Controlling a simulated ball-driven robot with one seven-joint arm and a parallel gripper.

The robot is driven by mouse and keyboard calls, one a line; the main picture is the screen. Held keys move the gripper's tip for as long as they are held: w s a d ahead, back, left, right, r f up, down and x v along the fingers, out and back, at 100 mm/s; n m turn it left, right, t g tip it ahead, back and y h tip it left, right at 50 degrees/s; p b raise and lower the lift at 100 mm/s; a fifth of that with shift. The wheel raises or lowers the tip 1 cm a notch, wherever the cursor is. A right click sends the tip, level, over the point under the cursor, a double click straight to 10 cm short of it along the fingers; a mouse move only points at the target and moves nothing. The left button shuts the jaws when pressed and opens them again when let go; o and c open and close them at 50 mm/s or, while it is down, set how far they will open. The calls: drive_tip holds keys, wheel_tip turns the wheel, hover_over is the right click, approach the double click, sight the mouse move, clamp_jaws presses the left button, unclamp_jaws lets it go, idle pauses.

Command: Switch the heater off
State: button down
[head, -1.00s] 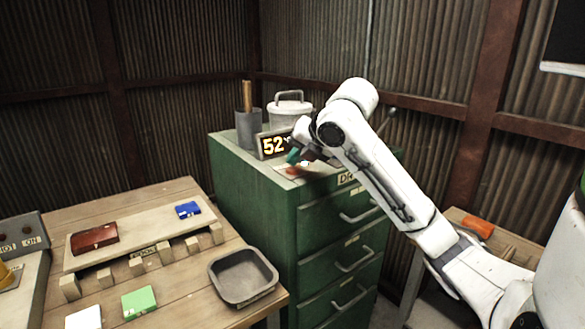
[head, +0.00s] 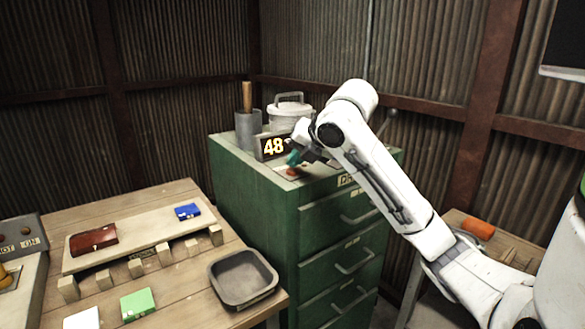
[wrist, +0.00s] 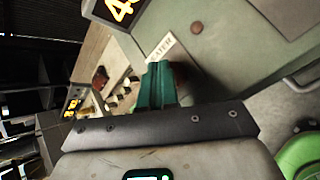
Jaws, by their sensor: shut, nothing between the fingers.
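The green cabinet (head: 250,195) has a pale plate on its top with a small red switch or button (head: 291,173); its exact state is too small to tell. A small display (head: 273,147) behind it reads 48. In the wrist view the display (wrist: 121,9) is cut off at the top edge, and a label (wrist: 162,48) ending in "ATER" lies just beyond the fingertips. My gripper (head: 294,158) has teal fingers, shut and empty, just above the red part. The fingers (wrist: 158,70) hide the surface behind them, and I cannot tell whether they touch anything.
A grey cup (head: 248,128) with a wooden handle and a white lidded pot (head: 290,112) stand behind the display. A wooden table (head: 185,275) at left holds a grey tray (head: 243,277) and coloured blocks. An orange object (head: 478,228) lies at the right.

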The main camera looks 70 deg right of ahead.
sight(296, 170)
drive_tip(key=shift+r+p, duration=2)
drive_tip(key=shift+r, duration=1.05)
